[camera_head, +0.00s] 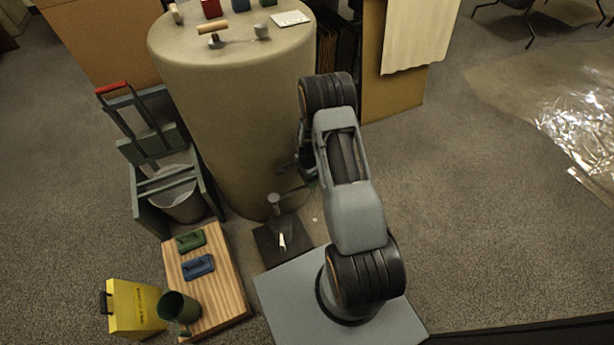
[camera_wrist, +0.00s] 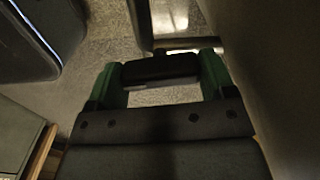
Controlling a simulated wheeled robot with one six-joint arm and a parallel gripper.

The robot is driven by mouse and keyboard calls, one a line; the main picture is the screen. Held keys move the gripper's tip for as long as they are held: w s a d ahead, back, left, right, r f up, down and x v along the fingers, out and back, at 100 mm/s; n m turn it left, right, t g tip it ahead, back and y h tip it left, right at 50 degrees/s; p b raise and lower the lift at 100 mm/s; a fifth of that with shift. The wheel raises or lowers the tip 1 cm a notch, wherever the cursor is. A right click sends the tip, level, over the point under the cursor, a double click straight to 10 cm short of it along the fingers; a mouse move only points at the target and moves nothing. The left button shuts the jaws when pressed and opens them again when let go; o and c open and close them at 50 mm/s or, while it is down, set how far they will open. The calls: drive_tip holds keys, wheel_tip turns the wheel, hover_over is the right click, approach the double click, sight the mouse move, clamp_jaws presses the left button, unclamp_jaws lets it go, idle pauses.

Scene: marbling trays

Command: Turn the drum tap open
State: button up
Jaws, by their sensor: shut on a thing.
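The large beige drum (camera_head: 230,110) stands behind my arm in the head view. Its curved wall also fills the right side of the wrist view (camera_wrist: 275,70). Low on the drum's near right side is a small dark tap (camera_head: 284,168), partly hidden by my arm. In the wrist view my gripper (camera_wrist: 160,70) has its green fingers on both ends of a dark tap handle (camera_wrist: 158,66) and is shut on it. A pale bar shows just beyond the handle, close to the drum wall. How far the handle is turned cannot be told.
A dark plate (camera_head: 270,249) with a small upright fitting lies below the tap.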

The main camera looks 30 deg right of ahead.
drive_tip(key=shift+m, duration=0.7)
drive_tip(key=o, duration=0.9)
